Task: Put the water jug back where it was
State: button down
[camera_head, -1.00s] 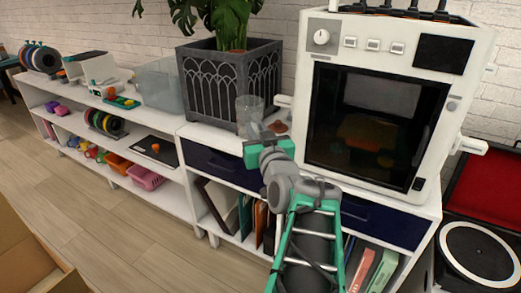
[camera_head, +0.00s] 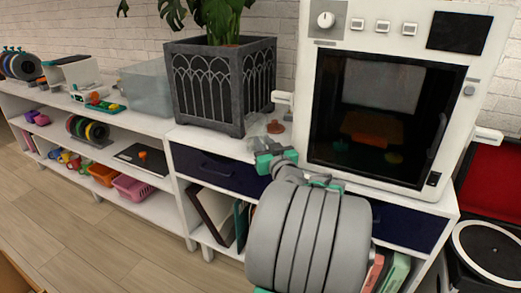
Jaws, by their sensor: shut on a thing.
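The water jug (camera_head: 257,128) is a clear, see-through vessel in the head view. It is just right of the dark planter, over the white cabinet top. My grey arm comes up from the lower right and hides the jug's lower part. I cannot tell whether the jug's base touches the top.
The planter (camera_head: 207,95) with a leafy plant stands close left of the jug. A small reddish-brown thing (camera_head: 275,127) lies beside it. A white oven-like machine (camera_head: 318,180) stands close on the right. A clear bin (camera_head: 146,88) is farther left.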

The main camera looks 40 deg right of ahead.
jog(key=shift+f, duration=0.2)
jog(key=c, duration=1.8)
grip_release()
jog(key=shift+f, duration=0.1)
jog(key=o, duration=0.5)
